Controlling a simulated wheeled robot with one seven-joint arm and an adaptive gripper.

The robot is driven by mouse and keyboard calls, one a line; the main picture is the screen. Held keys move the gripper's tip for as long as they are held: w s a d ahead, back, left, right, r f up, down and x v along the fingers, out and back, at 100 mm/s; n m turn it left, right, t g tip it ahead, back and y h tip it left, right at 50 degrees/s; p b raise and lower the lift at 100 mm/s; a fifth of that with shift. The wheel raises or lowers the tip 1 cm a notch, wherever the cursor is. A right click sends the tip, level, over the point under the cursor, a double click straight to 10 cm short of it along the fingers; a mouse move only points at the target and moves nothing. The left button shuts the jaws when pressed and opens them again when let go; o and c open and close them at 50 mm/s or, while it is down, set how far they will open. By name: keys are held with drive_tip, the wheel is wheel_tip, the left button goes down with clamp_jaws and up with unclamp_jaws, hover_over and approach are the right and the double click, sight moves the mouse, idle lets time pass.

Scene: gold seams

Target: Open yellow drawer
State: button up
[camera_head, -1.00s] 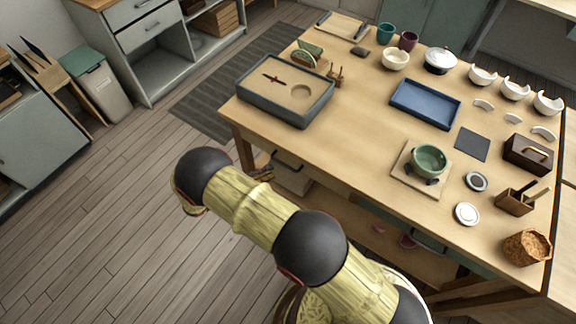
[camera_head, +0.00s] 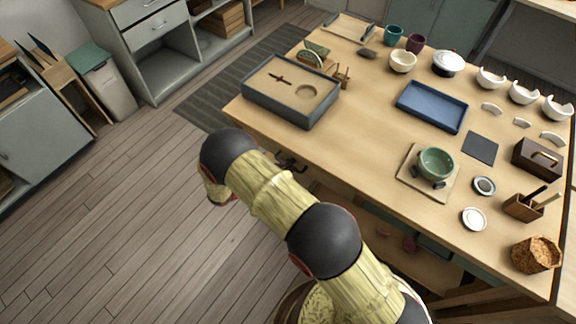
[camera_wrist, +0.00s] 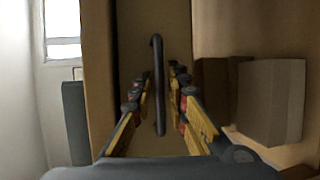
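In the wrist view a brown-tan drawer front (camera_wrist: 133,35) faces me, with a long dark bar handle (camera_wrist: 158,100) that runs upright in the picture. My gripper (camera_wrist: 157,82) is open, with one yellow and dark finger on each side of the handle. The handle shows between the fingers, with visible gaps on both sides. The panel looks shaded, so its exact colour is hard to tell. In the head view my gripper (camera_head: 290,163) is a small dark shape at the table's near edge. The drawer front is hidden there.
The wooden table (camera_head: 330,150) stands above, bearing a grey sand tray (camera_head: 291,117), a blue tray (camera_head: 432,107) and a green bowl (camera_head: 436,162) on a board. A pale box (camera_wrist: 272,100) is right of the drawer front. The floor left of the table is clear.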

drive_tip(key=shift+c, duration=0.9)
clamp_jaws()
